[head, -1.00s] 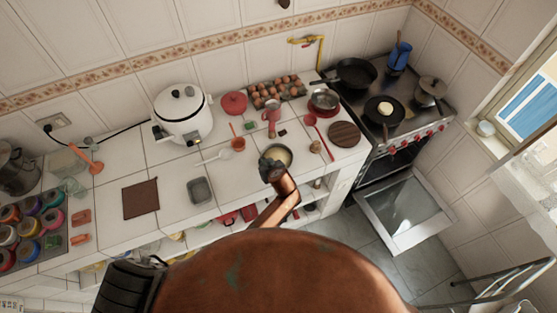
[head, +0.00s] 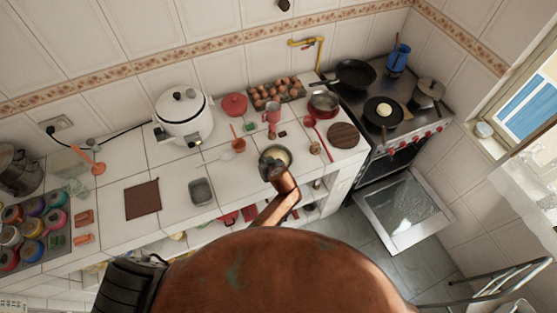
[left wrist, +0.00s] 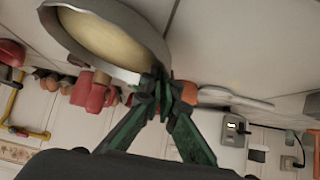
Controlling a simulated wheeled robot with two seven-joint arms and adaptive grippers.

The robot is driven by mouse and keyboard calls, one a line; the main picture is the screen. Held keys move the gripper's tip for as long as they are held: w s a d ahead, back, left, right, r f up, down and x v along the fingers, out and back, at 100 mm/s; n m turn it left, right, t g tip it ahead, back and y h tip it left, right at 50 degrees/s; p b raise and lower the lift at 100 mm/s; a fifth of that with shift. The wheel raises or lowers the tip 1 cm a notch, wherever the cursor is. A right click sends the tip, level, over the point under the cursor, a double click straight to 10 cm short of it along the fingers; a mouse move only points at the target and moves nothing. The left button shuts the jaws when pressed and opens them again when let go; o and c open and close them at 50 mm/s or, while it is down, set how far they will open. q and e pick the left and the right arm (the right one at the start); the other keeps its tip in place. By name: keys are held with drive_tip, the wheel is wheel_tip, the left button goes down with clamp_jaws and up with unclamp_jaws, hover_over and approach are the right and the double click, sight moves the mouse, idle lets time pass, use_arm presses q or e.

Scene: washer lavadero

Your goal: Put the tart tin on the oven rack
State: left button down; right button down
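The tart tin (head: 281,150) is a round metal tin with a pale filling. My left gripper (head: 268,164) holds it by the rim over the front part of the counter. In the left wrist view the tin (left wrist: 110,38) fills the top left, and the fingertips (left wrist: 160,88) of my left gripper meet at its rim. My right gripper is in no view. The oven (head: 392,160) stands at the right with its door (head: 402,208) folded down. The rack inside is too dark and small to make out clearly.
A white rice cooker (head: 184,120) stands behind left. Pans (head: 355,74) sit on the stove. The floor before the oven door is clear.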

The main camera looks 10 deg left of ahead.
use_arm(q)
drive_tip(key=shift+r+p, duration=0.9)
drive_tip(key=shift+r, duration=0.5)
drive_tip(key=shift+w, duration=0.1)
drive_tip(key=s+a+r+m+t+h+b, duration=0.1)
drive_tip(key=s+r+m+h+b, duration=0.4)
drive_tip(key=s+r+b, duration=0.5)
drive_tip(key=a+r+m+b, duration=0.1)
drive_tip(key=b, duration=0.4)
drive_tip(key=shift+a+r+m+t, duration=0.2)
drive_tip(key=shift+m+t, duration=0.1)
drive_tip(key=shift+m, duration=0.1)
